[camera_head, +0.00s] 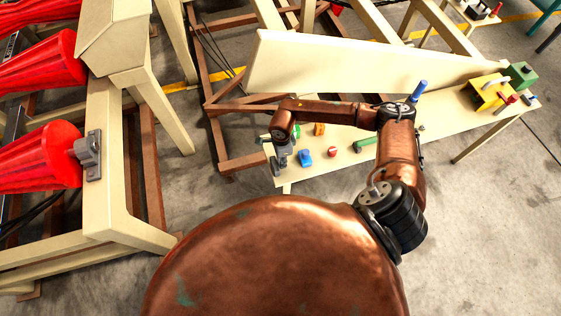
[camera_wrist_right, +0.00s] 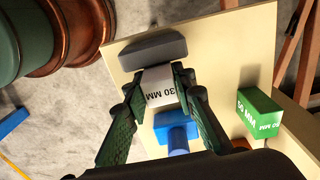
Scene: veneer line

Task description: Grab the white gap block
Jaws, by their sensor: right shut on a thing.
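The white gap block (camera_wrist_right: 158,92), marked 30 MM, is between the two dark green fingers of my right gripper (camera_wrist_right: 158,80) in the wrist view. The gripper is shut on it, with one finger on each side. It is over the cream bench near the edge; I cannot tell whether it touches the top. In the head view my right gripper (camera_head: 281,160) is at the left end of the bench, and I cannot make out the white block there. My left gripper is not in view.
A grey block (camera_wrist_right: 152,50) is just beyond the white one. A blue block (camera_wrist_right: 175,130) and a green 50 MM block (camera_wrist_right: 260,115) are close by.

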